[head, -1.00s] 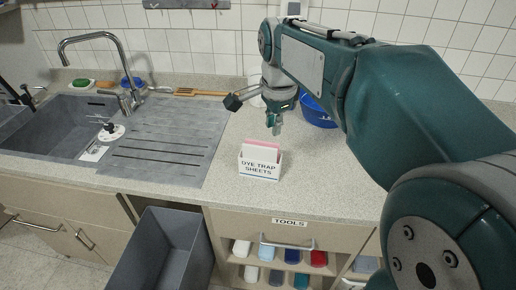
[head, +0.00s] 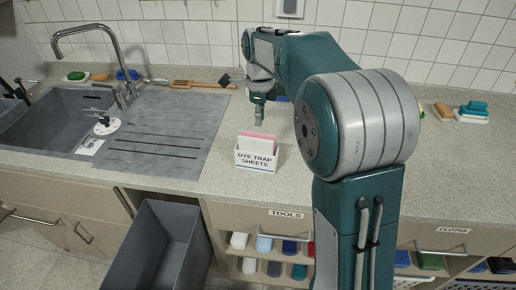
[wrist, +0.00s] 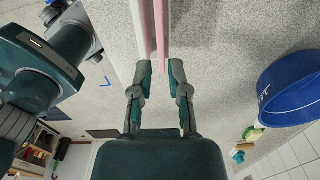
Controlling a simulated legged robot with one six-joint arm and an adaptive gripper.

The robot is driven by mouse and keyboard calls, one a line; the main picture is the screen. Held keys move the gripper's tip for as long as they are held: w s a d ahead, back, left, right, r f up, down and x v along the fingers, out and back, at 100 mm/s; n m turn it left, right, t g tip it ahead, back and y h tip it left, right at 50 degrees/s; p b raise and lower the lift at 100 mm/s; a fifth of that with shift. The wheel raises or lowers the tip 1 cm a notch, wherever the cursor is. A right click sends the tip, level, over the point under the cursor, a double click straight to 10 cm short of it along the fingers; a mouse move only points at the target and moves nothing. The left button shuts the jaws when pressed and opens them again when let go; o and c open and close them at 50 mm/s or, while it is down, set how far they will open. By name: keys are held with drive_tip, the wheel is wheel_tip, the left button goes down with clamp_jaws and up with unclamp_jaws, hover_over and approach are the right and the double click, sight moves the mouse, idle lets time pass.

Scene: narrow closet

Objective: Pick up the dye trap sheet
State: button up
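The dye trap sheets stand upright in a small white box (head: 256,158) labelled "DYE TRAP SHEETS" on the counter. A pink sheet (head: 259,141) shows above the box's rim with white beside it. My gripper (head: 258,121) points down just above and behind the sheets in the head view. In the wrist view its two fingers (wrist: 161,72) are apart, with nothing clamped. The pink sheet's edge (wrist: 161,32) lines up with the gap between the fingertips; a white strip (wrist: 145,35) runs left of it. Whether a finger touches a sheet cannot be told.
A grey sink with a ribbed drainboard (head: 165,130) lies left. A blue bowl (wrist: 292,88) is near my gripper in the wrist view. A grey bin (head: 160,250) stands below the counter. Brushes (head: 472,112) lie at the right. The counter around the box is clear.

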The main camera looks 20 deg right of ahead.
sight(258, 134)
drive_tip(key=f, duration=0.6)
drive_tip(key=shift+w+a+f, duration=0.15)
drive_tip(key=shift+a+f, duration=0.05)
clamp_jaws()
